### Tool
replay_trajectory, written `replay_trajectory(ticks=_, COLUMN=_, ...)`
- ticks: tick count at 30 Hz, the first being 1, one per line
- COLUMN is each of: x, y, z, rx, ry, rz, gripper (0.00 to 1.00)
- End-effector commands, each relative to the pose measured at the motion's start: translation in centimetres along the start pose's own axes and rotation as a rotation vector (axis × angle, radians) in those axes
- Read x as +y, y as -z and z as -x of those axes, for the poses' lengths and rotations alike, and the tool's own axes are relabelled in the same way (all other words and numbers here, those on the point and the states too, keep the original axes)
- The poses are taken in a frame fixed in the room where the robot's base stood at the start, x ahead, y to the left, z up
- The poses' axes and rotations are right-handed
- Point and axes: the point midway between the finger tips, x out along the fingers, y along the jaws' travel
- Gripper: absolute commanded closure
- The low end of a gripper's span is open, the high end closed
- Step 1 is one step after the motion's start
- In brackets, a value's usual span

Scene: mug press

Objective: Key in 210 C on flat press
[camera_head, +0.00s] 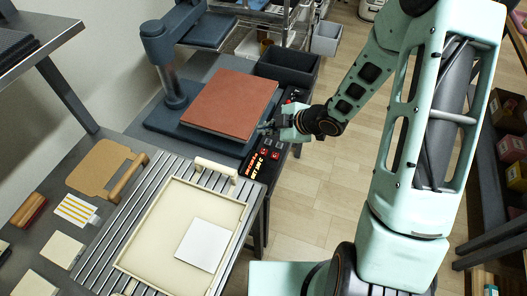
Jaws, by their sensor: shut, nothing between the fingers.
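The flat press (165,118) is a dark blue-grey machine at the upper middle, with a round column at its left. A reddish-brown pad (232,103) lies flat on its lower plate. Its dark control panel (258,165) runs along the near right edge, with lit red and orange digits and small buttons; the lower line seems to read "SET 200 C", but it is small. My gripper (268,127) is shut and empty, its tips close to the panel beside the pad's right corner. I cannot tell whether the tips touch a button.
A cream tray (150,262) with a white square sheet (204,245) sits on a slatted table in front of the press. A tan board (98,170) and small cards lie to the left. A dark bin (288,70) stands behind my gripper.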

Motion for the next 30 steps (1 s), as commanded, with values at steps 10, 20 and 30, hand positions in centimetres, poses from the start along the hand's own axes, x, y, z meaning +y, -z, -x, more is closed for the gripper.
replay_trajectory(ticks=10, x=-2.0, y=-2.1, z=-2.8, rx=-0.001, ry=0.0, rz=-0.001, gripper=1.0)
replay_trajectory(ticks=20, x=-4.1, y=-4.1, z=-5.6, rx=-0.001, ry=0.0, rz=-0.001, gripper=1.0)
replay_trajectory(ticks=30, x=-4.3, y=-4.3, z=-5.9, rx=-0.001, ry=0.0, rz=0.0, gripper=1.0)
